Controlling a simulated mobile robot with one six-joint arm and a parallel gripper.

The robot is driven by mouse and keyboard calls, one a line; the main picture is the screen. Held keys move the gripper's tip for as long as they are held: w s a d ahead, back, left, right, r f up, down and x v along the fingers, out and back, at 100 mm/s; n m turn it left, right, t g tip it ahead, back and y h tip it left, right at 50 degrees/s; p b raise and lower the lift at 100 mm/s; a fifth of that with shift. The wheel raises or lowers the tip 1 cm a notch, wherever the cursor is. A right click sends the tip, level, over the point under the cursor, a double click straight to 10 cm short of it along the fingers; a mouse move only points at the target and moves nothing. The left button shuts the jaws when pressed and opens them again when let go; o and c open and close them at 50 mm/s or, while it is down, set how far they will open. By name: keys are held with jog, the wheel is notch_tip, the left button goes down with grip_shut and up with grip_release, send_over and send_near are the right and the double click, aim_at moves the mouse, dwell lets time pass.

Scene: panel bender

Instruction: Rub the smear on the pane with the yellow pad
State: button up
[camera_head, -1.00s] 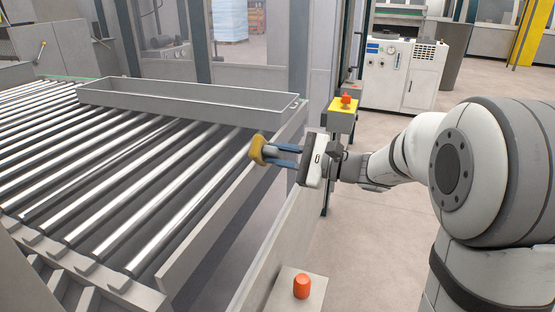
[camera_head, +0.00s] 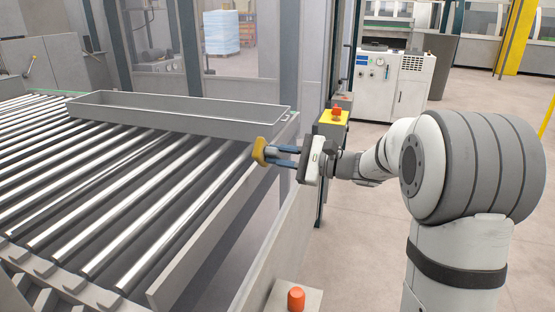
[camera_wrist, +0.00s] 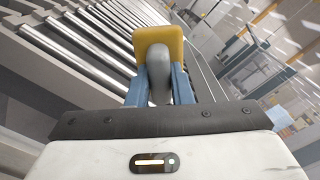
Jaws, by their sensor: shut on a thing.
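The yellow pad (camera_head: 259,151) is held at the tip of my gripper (camera_head: 283,157), above the right edge of the roller table. In the wrist view the pad (camera_wrist: 160,44) stands at the fingertips, with a grey rounded handle (camera_wrist: 159,78) between the two blue fingers. My gripper (camera_wrist: 160,88) is shut on this handle. The pad touches nothing else that I can see. A glass pane (camera_head: 280,60) stands in the enclosure behind the roller table, apart from the pad. I cannot make out a smear on it.
A roller table (camera_head: 110,200) fills the left, with a long grey tray (camera_head: 180,109) along its back. A yellow box with a red button (camera_head: 333,117) stands beyond my gripper. An orange button (camera_head: 296,298) sits on a post at the front. Open floor lies on the right.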

jog(key=shift+w+d, duration=0.1)
jog(key=shift+w, duration=0.3)
jog(key=shift+d, duration=0.1)
jog(key=shift+s+d, duration=0.1)
jog(key=shift+d, duration=0.15)
jog(key=shift+b+v, duration=0.3)
jog(key=shift+v, duration=2.25)
jog(key=shift+v, duration=1.5)
